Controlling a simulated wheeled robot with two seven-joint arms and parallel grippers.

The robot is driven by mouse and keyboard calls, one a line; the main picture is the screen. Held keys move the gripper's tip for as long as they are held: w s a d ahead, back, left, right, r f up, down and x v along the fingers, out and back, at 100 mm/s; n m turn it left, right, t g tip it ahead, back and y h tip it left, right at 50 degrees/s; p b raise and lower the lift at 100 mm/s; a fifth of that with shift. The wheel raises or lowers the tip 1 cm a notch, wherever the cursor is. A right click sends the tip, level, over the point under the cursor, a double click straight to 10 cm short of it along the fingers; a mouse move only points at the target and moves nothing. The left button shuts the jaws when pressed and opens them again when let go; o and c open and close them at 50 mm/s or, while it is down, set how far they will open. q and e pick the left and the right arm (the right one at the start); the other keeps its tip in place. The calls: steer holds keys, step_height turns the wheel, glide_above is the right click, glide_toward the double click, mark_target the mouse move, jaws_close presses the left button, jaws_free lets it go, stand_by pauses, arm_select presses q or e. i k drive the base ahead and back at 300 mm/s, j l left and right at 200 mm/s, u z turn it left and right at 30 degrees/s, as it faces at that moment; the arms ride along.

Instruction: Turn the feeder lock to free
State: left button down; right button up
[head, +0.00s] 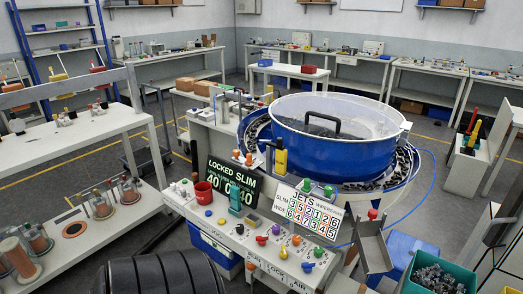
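The blue feeder bowl (325,150) with a clear lid and black handle stands on a light-grey machine bench. A sloped front panel (270,262) carries small knobs and lettering, one word of which looks like "LOCK". Neither gripper is in view.
A "JETS" number board (310,212) stands behind several coloured knobs. A metal chute (374,248) and a green bin of dark parts (437,279) are at right. A white table (75,140) stands at left.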

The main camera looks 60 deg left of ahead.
mark_target(283, 254)
steer(key=u, duration=1.95)
